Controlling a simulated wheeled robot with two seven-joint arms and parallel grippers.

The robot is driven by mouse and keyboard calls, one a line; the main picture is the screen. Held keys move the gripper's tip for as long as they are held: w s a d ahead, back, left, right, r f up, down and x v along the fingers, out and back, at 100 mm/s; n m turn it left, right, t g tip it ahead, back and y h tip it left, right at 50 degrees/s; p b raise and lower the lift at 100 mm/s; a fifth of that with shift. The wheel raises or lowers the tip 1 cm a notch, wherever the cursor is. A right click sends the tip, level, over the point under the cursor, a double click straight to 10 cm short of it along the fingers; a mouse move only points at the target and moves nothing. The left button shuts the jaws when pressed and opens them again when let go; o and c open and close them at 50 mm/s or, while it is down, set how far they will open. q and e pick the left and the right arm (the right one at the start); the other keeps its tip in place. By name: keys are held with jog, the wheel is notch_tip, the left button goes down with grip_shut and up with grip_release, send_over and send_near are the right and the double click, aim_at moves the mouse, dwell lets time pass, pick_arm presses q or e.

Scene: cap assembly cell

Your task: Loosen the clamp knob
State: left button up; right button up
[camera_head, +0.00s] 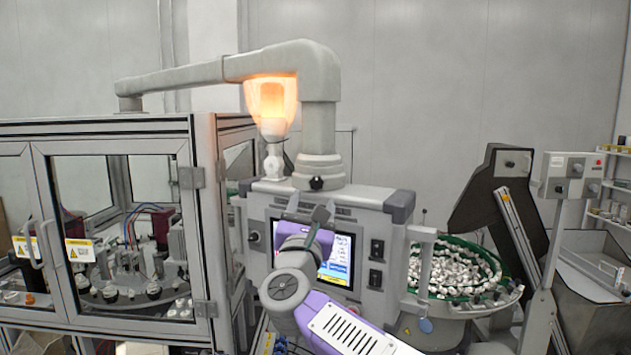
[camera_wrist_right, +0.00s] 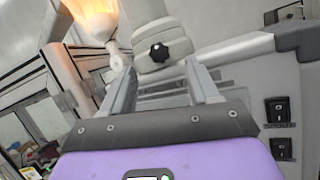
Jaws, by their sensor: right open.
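The clamp knob is a small black lobed knob (camera_head: 316,183) at the foot of the grey bent pipe, on the collar above the machine's control box. My right gripper (camera_head: 308,207) is below the knob in the head view, in front of the control box, with its fingers pointing up. The fingers are apart and nothing is between them. In the right wrist view the knob (camera_wrist_right: 159,52) shows whole, beyond the fingertips and about midway between them. I see no contact with it. My left gripper is not in view.
A lit orange lamp (camera_head: 271,104) hangs under the pipe, left of the knob. The control box carries a screen (camera_head: 338,262), partly hidden by my right arm, and black switches (camera_head: 376,250). A glazed cabinet (camera_head: 118,127) stands left; a bowl of white caps (camera_head: 455,272) is right.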

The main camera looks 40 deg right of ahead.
aim_at(316, 184)
jog(key=p+x, duration=0.3)
jog(key=x, duration=0.3)
jog(key=shift+w, duration=0.15)
jog(key=shift+f, duration=0.1)
